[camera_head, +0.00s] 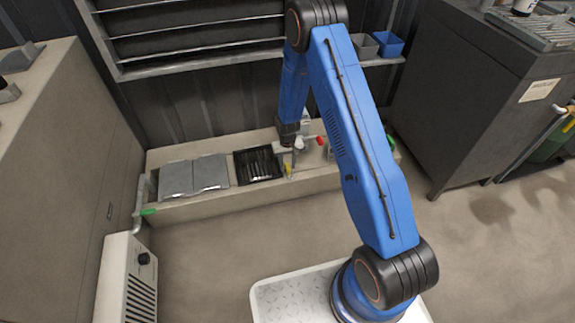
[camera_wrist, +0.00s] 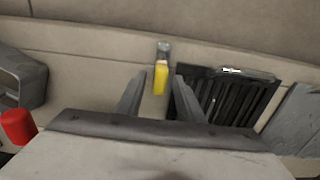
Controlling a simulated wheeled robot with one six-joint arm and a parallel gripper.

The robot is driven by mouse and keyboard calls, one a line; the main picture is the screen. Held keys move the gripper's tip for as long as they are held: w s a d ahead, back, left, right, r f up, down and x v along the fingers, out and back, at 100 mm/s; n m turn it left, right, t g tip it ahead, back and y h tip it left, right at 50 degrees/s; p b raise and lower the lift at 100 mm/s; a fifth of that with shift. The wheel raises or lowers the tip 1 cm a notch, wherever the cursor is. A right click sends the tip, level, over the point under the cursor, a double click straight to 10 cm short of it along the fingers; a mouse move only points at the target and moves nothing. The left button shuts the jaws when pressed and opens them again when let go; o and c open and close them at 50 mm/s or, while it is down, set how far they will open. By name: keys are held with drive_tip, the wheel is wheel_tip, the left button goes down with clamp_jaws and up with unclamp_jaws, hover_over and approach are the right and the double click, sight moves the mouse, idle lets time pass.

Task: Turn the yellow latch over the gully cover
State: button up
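The yellow latch (camera_wrist: 161,78) is a small yellow handle on a grey metal mount; in the wrist view it lies between my fingertips. It also shows small in the head view (camera_head: 288,169), just below my gripper (camera_head: 298,146). The gully cover (camera_wrist: 226,101) is a dark slatted grate beside the latch, to its right in the wrist view and to its left in the head view (camera_head: 258,164). My gripper (camera_wrist: 158,99) is open, with one finger on each side of the latch. I cannot tell whether either finger touches it. The right finger hides the cover's near edge.
A red knob (camera_wrist: 17,127) and a grey fitting (camera_wrist: 22,80) stand at the wrist view's left. Grey plates (camera_head: 193,176) lie left of the cover on the low ledge. Slatted shelving (camera_head: 190,30) rises behind. A white heater-like box (camera_head: 127,275) stands at lower left.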

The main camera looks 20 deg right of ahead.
clamp_jaws()
drive_tip(key=shift+m, duration=0.4)
drive_tip(key=m, duration=1.3)
drive_tip(key=shift+m, duration=2)
